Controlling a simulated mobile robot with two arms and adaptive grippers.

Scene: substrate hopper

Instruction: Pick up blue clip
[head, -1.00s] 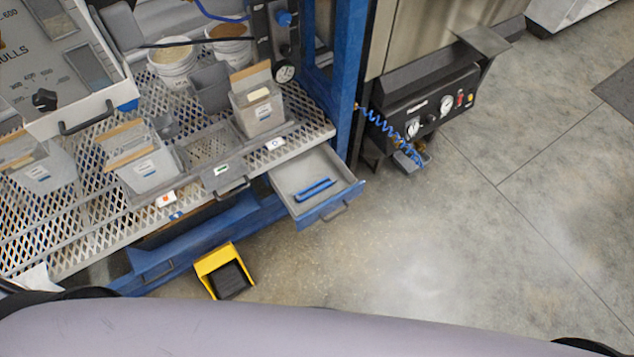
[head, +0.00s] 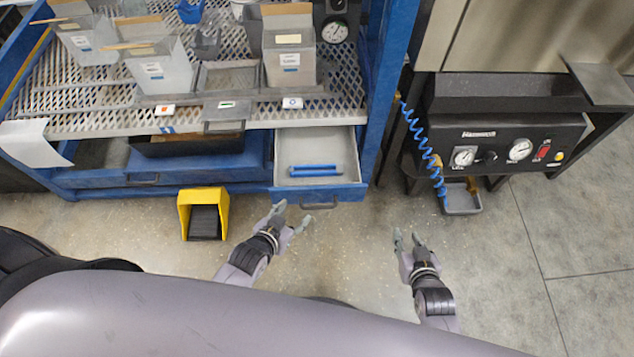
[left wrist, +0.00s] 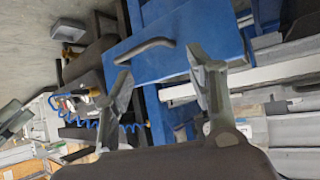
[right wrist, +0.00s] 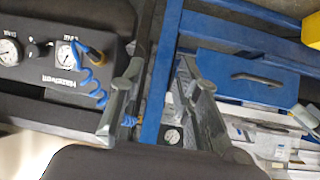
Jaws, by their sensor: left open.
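The blue clip (head: 315,170) lies in the open grey drawer (head: 344,144) below the mesh bench in the head view. My left gripper (head: 290,217) is open and empty, just in front of the drawer and a little to its left. In the left wrist view my left gripper (left wrist: 165,82) faces the blue drawer front (left wrist: 190,45) and its handle. My right gripper (head: 408,238) is open and empty, in front of and to the right of the drawer. Its fingers also show apart in the right wrist view (right wrist: 160,75). The clip cannot be made out in either wrist view.
A yellow pedal (head: 187,204) stands on the floor left of the drawer. A blue post (head: 391,85) rises right of the drawer. A black gauge panel (head: 508,142) with a coiled blue hose (head: 425,150) is further right. Grey bins (head: 289,62) stand on the mesh bench (head: 110,105).

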